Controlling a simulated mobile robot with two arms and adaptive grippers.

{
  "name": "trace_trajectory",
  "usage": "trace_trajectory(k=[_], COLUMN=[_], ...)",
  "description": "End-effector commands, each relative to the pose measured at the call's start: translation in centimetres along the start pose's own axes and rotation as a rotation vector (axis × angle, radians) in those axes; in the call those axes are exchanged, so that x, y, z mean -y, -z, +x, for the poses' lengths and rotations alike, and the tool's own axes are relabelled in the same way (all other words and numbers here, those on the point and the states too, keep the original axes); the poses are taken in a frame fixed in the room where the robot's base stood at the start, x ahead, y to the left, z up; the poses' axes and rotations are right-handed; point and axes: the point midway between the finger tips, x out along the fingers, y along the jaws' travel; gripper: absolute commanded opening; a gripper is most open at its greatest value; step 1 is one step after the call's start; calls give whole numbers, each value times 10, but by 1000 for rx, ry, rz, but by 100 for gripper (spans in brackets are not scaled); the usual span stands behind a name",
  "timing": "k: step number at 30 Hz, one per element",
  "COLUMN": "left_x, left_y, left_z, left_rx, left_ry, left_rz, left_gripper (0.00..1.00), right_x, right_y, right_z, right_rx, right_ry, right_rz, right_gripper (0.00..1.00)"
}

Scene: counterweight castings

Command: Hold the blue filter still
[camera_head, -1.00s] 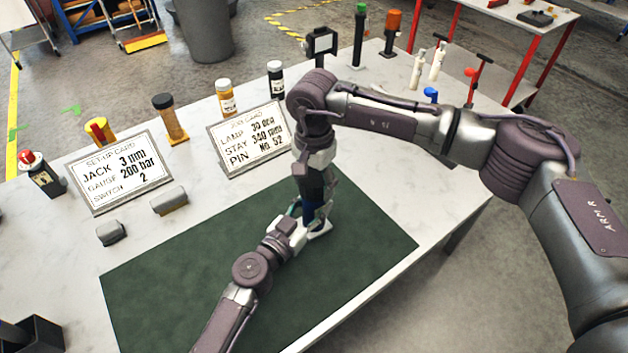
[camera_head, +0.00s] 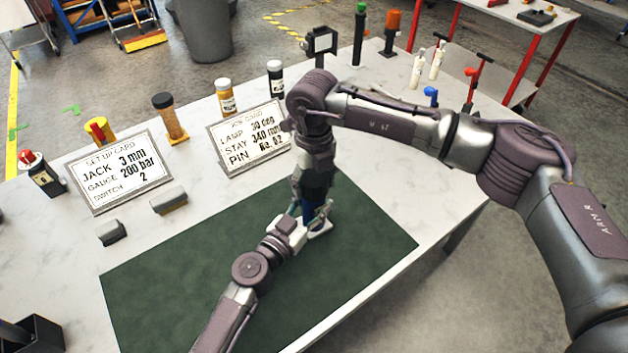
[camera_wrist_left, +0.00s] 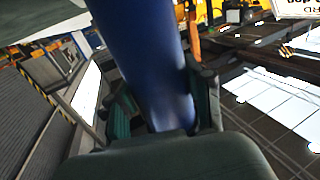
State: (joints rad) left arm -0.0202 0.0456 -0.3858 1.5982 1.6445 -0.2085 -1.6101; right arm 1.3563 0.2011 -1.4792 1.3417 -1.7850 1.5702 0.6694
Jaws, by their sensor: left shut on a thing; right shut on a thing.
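The blue filter (camera_head: 308,214) stands upright near the back right part of the green mat (camera_head: 190,290), with a white piece (camera_head: 320,229) at its foot. My left gripper (camera_head: 300,224) is shut around it from the front left. In the left wrist view the filter (camera_wrist_left: 145,60) is a large blue cylinder between the green-padded fingers (camera_wrist_left: 160,112). My right gripper (camera_head: 314,204) points down from above and is shut at the filter's upper end. Its fingers hide that end, so the exact grip is hard to see.
A set-up card (camera_head: 118,172) and a job card (camera_head: 250,138) stand behind the mat. Several bottles and tools line the back of the white table (camera_head: 440,205). The mat's front is clear except for my left arm.

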Motion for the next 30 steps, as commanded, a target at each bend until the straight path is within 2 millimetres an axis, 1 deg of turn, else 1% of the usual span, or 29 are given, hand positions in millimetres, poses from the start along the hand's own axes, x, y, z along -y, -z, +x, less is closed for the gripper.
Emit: trace_trajectory(k=[1, 3, 4, 6, 8, 17, 20, 23, 27, 30], left_x=[-3, -3, -3, -3, -3, -2, -1, -1, -1, 0], left_y=[0, 0, 0, 0, 0, 0, 0, 0, 0, 0], left_z=[0, 0, 0, 0, 0, 0, 0, 0, 0, 0], left_rx=[0, 0, 0, 0, 0, 0, 0, 0, 0, 0], left_ry=[-7, -7, -7, -7, -7, -4, -3, -2, -2, -1], left_rz=[0, 1, 1, 0, 0, 0, 0, 0, 0, 0], left_gripper=[0, 0, 0, 0, 0, 0, 0, 0, 0, 0], right_x=[1, 1, 1, 1, 1, 1, 1, 1, 1, 1], right_y=[-2, -2, -2, -2, -2, -1, -1, -1, -1, -1], right_z=[-1, -1, -1, -1, -1, -1, -5, -15, -35, -44], right_rx=[6, 7, 7, 6, 5, 3, 3, 3, 4, 3], right_ry=[1, 1, 1, 1, 1, 1, 1, 1, 1, 1], right_rz=[-2, -3, -3, -4, -4, -7, -7, -7, -7, -7], right_gripper=[22, 22, 69, 80, 89, 89, 89, 89, 89, 89])
